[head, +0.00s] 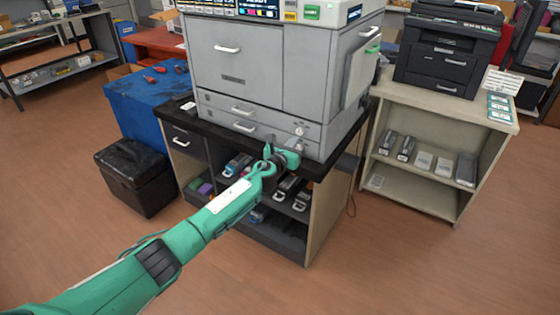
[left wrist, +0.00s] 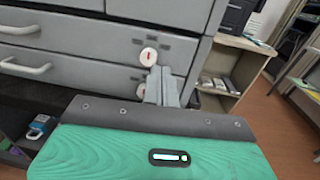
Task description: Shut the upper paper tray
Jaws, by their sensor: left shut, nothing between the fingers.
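The grey printer (head: 235,65) stands on a black-topped cabinet. Its upper paper tray (head: 270,117) is a wide grey front with a bar handle, just above the similar lower tray (head: 222,118). The upper tray looks about flush with the body; a small gap cannot be told. In the left wrist view the upper tray (left wrist: 90,38) has a round white dial with a red mark at its right end. My left gripper (head: 296,148) is shut and empty at the right end of the tray fronts. Its fingers (left wrist: 163,84) stand just below the dial; contact cannot be told. My right gripper is out of view.
The cabinet (head: 318,213) holds several cartridges on open shelves below the printer. A beige shelf unit (head: 420,185) with a black printer (head: 450,58) stands right. A blue-covered table (head: 150,100) and a black box (head: 135,175) stand left. The floor in front is clear.

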